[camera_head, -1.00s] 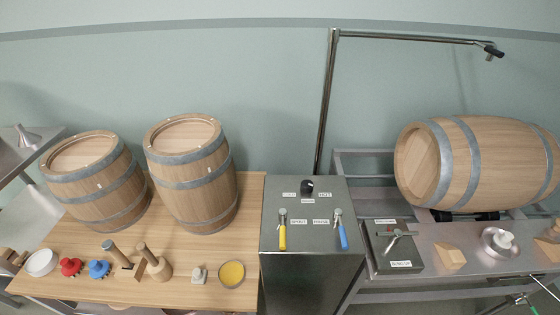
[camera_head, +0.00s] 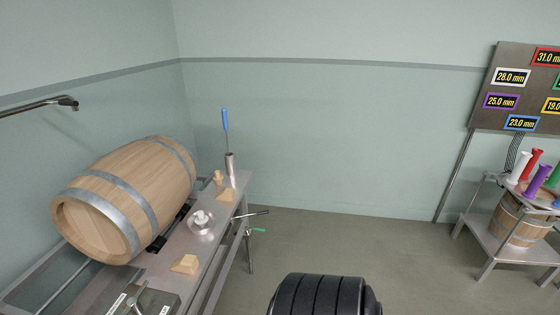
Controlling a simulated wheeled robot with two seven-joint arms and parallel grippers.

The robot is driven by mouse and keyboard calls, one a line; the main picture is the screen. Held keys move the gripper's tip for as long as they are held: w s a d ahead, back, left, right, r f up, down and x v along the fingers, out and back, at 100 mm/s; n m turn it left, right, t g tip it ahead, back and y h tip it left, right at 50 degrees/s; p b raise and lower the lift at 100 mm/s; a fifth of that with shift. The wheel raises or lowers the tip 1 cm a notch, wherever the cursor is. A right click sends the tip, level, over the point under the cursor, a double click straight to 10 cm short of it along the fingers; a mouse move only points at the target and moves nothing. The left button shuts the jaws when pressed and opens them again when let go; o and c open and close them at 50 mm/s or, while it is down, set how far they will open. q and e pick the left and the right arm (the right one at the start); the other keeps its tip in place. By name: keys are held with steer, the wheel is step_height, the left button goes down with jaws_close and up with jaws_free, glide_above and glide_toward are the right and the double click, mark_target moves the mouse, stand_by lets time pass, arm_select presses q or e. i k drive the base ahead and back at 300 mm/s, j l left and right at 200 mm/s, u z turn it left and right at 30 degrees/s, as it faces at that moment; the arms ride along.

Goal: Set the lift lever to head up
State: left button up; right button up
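A grey steel box (camera_head: 160,301) with a metal lever (camera_head: 139,299) and small white labels sits at the lower left, cut by the bottom edge. The labels are too small to read now. In the earlier frame the near label reads "BUNG UP". I cannot tell the lever's setting from this view. A wooden barrel (camera_head: 135,195) with grey hoops lies on its side on the steel bench (camera_head: 212,247) behind the box. Neither of my grippers is in view.
Wooden wedges (camera_head: 185,264), a white piece on a round dish (camera_head: 201,222) and a blue-handled rod (camera_head: 225,122) are along the bench. A steel stand (camera_head: 486,233) with coloured handles and a sign board (camera_head: 505,92) are at right. The floor (camera_head: 310,245) between is clear.

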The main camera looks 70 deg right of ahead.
mark_target(265, 212)
steer(key=z, duration=2)
steer(key=i+l+u, duration=0.1)
steer(key=i+l, duration=0.2)
steer(key=i+l+u, duration=0.1)
steer(key=i+l, duration=0.2)
steer(key=i+l+u, duration=0.1)
steer(key=i+l, duration=0.15)
steer(key=l, duration=0.2)
steer(key=i+l+u, duration=0.1)
steer(key=i+l, duration=0.15)
steer(key=l, duration=0.15)
steer(key=i+l+u, duration=0.1)
steer(key=i+l, duration=0.15)
steer(key=l, duration=0.2)
steer(key=i+l+u, duration=0.1)
steer(key=i+l, duration=0.15)
steer(key=l, duration=0.15)
